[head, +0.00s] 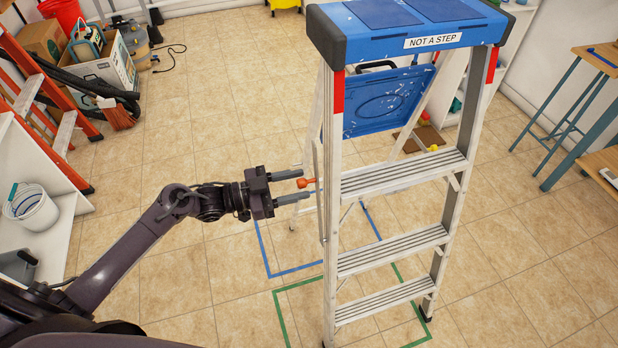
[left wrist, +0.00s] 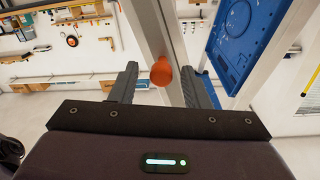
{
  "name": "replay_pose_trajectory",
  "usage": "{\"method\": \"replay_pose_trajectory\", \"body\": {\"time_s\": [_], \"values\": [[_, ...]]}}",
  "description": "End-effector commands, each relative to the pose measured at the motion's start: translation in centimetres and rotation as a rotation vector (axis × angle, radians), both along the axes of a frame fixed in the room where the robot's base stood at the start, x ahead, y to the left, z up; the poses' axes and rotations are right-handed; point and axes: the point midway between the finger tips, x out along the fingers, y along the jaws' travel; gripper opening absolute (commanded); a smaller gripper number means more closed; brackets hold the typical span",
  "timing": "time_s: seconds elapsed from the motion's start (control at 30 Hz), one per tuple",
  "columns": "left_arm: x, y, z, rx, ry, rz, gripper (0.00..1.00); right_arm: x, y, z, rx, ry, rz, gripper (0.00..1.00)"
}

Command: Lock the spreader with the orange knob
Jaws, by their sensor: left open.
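The orange knob (head: 304,183) sticks out from the left side of the aluminium stepladder (head: 400,178), by its spreader (head: 317,190). In the left wrist view the knob (left wrist: 162,72) shows as a round orange ball in front of the ladder rail (left wrist: 155,30). My left gripper (head: 303,185) is open, with its two fingers pointing right toward the ladder. The knob lies between the fingertips in the picture. In the left wrist view the fingers (left wrist: 160,85) stand apart on either side of it, with gaps. My right gripper is not in view.
The ladder's blue top (head: 400,25) and blue tray (head: 385,103) are above the steps. Blue tape (head: 295,269) and green tape (head: 283,318) mark the tiled floor. An orange ladder (head: 40,100) and boxes (head: 100,72) stand at left, a table (head: 596,62) at right.

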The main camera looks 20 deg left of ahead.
Motion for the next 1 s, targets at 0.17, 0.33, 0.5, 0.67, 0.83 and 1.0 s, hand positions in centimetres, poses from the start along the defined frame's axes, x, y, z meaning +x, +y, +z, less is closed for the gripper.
{"method": "replay_pose_trajectory", "body": {"time_s": [0.17,0.33,0.5,0.67,0.83,1.0], "values": [[1.3,-2.0,0.1,-0.002,0.0,0.002,0.42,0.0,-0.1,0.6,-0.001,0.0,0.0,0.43],[1.7,-2.7,0.0,0.001,0.001,0.002,0.42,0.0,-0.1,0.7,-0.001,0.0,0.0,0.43],[1.7,-2.7,-0.1,0.001,0.001,0.002,0.42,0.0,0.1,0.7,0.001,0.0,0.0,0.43],[1.7,-2.7,-0.1,0.001,0.001,0.002,0.28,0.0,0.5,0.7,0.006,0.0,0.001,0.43],[1.6,-2.7,-0.1,0.002,0.001,0.001,0.06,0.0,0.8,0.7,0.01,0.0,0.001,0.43],[1.6,-2.8,-0.1,0.003,0.002,0.0,0.0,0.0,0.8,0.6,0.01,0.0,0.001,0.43]]}}
